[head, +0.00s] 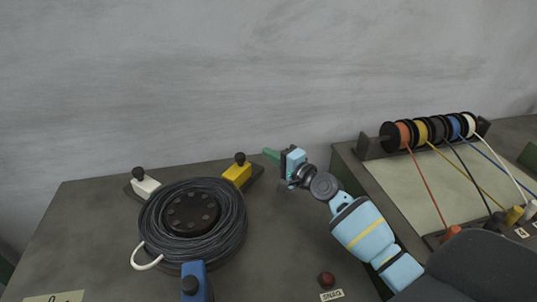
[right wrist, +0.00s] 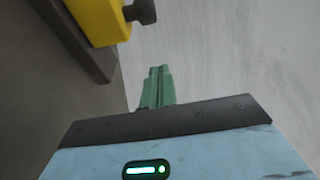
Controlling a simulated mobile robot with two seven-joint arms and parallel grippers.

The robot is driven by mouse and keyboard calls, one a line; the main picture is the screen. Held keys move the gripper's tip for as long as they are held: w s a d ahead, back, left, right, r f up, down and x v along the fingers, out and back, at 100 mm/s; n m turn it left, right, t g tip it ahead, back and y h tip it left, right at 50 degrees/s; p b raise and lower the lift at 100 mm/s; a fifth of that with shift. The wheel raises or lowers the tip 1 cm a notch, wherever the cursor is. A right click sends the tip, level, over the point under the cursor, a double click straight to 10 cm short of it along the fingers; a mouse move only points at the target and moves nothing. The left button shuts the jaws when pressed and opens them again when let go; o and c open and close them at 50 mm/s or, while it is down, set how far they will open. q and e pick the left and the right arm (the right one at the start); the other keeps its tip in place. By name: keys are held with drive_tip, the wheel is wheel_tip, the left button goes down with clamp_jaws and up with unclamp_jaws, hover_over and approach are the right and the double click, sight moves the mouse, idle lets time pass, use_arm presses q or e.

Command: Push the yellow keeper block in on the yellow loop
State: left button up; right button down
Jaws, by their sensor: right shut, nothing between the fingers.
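The yellow keeper block (head: 238,172) sits on a dark rail at the back right of the black wire coil (head: 235,222), with a black knob on its top. It also shows at the upper left of the right wrist view (right wrist: 98,20). I cannot make out a yellow loop at the coil. My right gripper (head: 270,155) has green fingers, shut and empty, just right of and behind the yellow block, apart from it. The fingers also show in the right wrist view (right wrist: 158,85), below and right of the block. My left gripper is not in view.
A white block (head: 146,185) and a blue block (head: 194,279) stand around the coil. A white loop (head: 147,259) sticks out at its front left. A dark red button (head: 326,279) is at the front. Colored wire spools (head: 420,132) stand on the right bench. A grey wall is behind.

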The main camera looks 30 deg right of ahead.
drive_tip(key=v, duration=0.8)
drive_tip(key=shift+s+r, duration=0.2)
drive_tip(key=shift+s, duration=0.2)
